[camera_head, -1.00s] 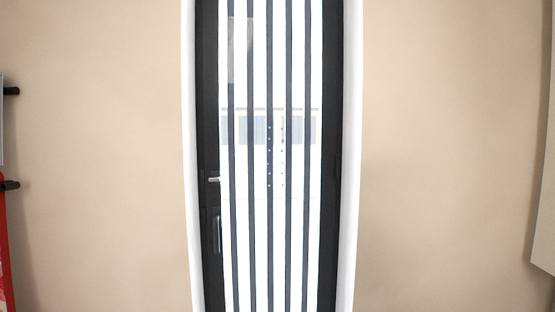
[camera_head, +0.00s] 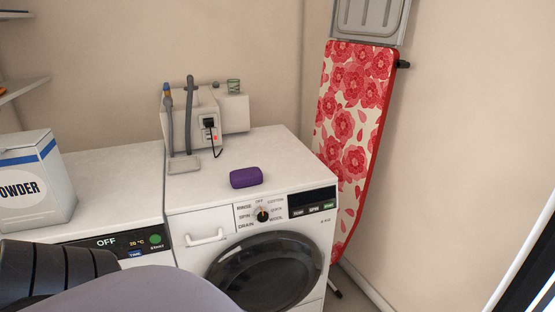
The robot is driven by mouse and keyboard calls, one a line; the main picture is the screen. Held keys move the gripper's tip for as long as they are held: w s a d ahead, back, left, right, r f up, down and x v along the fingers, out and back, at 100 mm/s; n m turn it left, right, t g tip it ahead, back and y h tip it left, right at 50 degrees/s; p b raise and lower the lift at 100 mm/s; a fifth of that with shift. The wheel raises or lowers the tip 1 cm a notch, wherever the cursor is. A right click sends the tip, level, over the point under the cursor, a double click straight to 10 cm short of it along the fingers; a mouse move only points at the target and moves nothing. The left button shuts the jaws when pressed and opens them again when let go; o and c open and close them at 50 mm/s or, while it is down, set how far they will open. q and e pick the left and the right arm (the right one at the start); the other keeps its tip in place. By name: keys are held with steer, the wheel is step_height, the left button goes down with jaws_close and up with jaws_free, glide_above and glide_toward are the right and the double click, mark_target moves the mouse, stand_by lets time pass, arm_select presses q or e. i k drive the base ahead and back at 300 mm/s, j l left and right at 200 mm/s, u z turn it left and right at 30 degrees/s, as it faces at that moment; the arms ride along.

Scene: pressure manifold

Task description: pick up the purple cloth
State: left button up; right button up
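The purple cloth (camera_head: 246,177) is a small, folded, block-like bundle. It lies on top of the white washing machine (camera_head: 285,147), near its front edge and above the control panel. Nothing covers it. A dark and grey part of my own body shows at the bottom left, in front of the machines. Neither of my grippers is in view.
A white pressure device with grey hoses (camera_head: 193,118) stands behind the cloth. A powder box (camera_head: 35,180) sits on the neighbouring machine at left. A floral ironing board (camera_head: 350,120) leans at right. The top right of the washer is clear.

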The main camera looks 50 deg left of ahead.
mark_target(242, 178)
steer(key=u, duration=1.85)
